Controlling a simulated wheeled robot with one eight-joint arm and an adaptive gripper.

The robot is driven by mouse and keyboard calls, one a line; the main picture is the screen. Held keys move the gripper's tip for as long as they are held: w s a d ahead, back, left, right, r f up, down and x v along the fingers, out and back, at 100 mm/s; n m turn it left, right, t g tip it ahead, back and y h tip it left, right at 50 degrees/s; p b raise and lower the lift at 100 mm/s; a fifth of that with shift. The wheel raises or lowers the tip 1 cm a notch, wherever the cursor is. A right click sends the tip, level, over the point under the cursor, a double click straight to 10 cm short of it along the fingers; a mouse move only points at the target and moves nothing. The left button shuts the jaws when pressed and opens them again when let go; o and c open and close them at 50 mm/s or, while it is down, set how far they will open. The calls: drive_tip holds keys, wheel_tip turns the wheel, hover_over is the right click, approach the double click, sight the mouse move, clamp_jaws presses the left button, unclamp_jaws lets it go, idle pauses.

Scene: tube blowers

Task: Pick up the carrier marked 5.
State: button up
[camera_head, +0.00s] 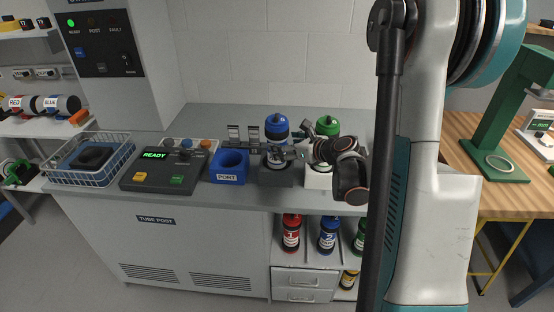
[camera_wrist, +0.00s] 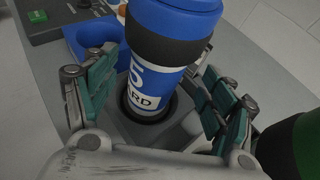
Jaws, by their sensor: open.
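The carrier marked 5 (camera_wrist: 160,75) is blue and white with a black band, and stands upright in a dark round socket (camera_wrist: 147,112). My gripper (camera_head: 284,156) is open at the carrier. In the wrist view the two fingers of my gripper (camera_wrist: 155,98) are on either side of the carrier, with a visible gap on the left.
A green-topped carrier (camera_head: 327,126) stands close on the right in a white holder. The blue PORT block (camera_head: 228,178) is close on the left, beside a control panel (camera_head: 165,172) and a wire basket (camera_head: 128,165). Red (camera_head: 291,233) and blue (camera_head: 327,235) carriers stand on the shelf below.

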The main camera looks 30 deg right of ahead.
drive_tip(key=x, duration=0.2)
drive_tip(key=b+x, duration=0.1)
drive_tip(key=x, duration=0.1)
drive_tip(key=shift+w+a+r, duration=0.1)
drive_tip(key=shift+w+a, duration=0.15)
drive_tip(key=shift+w, duration=0.1)
drive_tip(key=c, duration=1.7)
drive_tip(key=shift+r, duration=0.15)
